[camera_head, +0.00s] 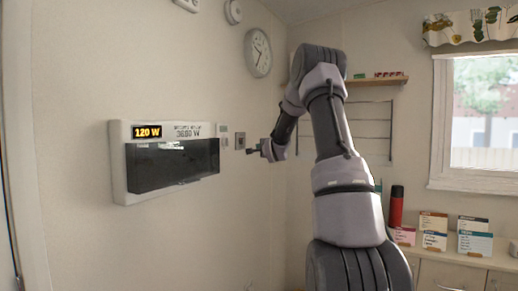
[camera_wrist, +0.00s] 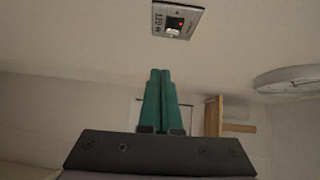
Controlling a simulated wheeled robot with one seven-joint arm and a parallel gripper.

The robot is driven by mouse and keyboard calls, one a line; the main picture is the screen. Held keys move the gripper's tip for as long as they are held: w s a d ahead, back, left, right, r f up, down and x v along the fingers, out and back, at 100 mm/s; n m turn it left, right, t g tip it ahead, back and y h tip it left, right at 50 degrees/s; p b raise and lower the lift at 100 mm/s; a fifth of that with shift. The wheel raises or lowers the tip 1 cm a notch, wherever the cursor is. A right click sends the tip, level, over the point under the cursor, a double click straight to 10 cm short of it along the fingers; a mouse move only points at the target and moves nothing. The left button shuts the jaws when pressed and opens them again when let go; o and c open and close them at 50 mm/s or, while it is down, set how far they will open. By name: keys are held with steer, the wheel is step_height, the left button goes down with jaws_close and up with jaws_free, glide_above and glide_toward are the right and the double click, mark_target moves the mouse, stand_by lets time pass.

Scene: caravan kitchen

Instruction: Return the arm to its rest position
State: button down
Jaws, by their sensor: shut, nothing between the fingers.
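My arm reaches up from the lower right in the head view and bends down at the elbow. My gripper (camera_head: 250,151) is near the left wall, close to a small switch plate (camera_head: 240,141). In the wrist view my gripper's green fingers (camera_wrist: 160,73) are together, with nothing held. The switch plate (camera_wrist: 180,18) lies beyond the fingertips there, apart from them in the picture. The exact gap to the wall cannot be told.
A white wall unit (camera_head: 118,165) with a lit "120 W" display hangs left of the gripper. A round clock (camera_head: 258,52) is above. A shelf (camera_head: 378,81) is on the back wall. A red cylinder (camera_head: 396,207) and cards (camera_head: 433,230) stand on the right counter.

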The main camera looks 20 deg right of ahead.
steer(key=s+a+r+n+g, duration=0.25)
steer(key=s+a, duration=0.25)
steer(key=s, duration=0.4)
steer(key=s+a+r+n+g, duration=0.2)
steer(key=s+a+r+n, duration=0.3)
steer(key=s, duration=0.5)
steer(key=s+a+f+n+g+y, duration=0.1)
steer(key=s+a+f+n+g, duration=0.1)
steer(key=s, duration=0.9)
steer(key=s+a+f+n+g+y, duration=0.1)
steer(key=s+a+f+n, duration=0.2)
steer(key=s, duration=0.7)
steer(key=s+a+f+n+g+y, duration=0.2)
steer(key=s+a, duration=0.4)
steer(key=s, duration=0.5)
steer(key=shift+s+f+g, duration=0.25)
steer(key=shift+s+g, duration=0.1)
